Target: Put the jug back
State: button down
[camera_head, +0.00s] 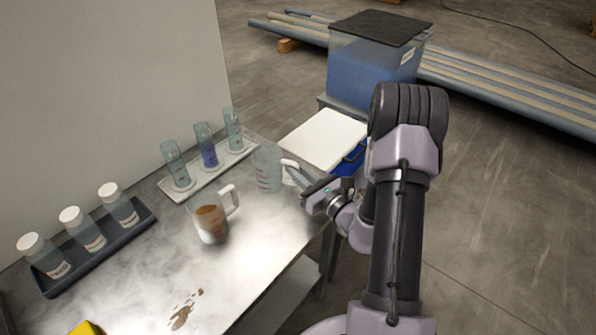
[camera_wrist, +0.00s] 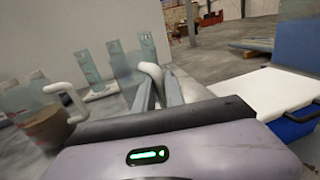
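A clear jug (camera_head: 268,172) with a white handle stands upright at the right edge of the steel table, near the tray of cylinders. It looks empty. My gripper (camera_head: 296,180) is at its handle. In the wrist view the white handle (camera_wrist: 152,72) shows between my two fingers (camera_wrist: 158,90), with the clear jug (camera_wrist: 124,72) just beyond. Whether the fingers press on the handle is not clear. A second jug (camera_head: 209,222) holds brown liquid and stands upright on the table to the left, handle toward the right. It also shows in the wrist view (camera_wrist: 42,122).
A pale tray (camera_head: 222,173) holds three cylinders, one with blue liquid. A dark tray (camera_head: 100,258) holds three white-capped bottles. A brown spill (camera_head: 185,310) lies at the table front. A white-lidded blue box (camera_head: 322,138) and a blue tank (camera_head: 370,75) stand beyond my gripper.

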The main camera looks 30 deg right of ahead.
jog(key=c, duration=1.4)
grip_release()
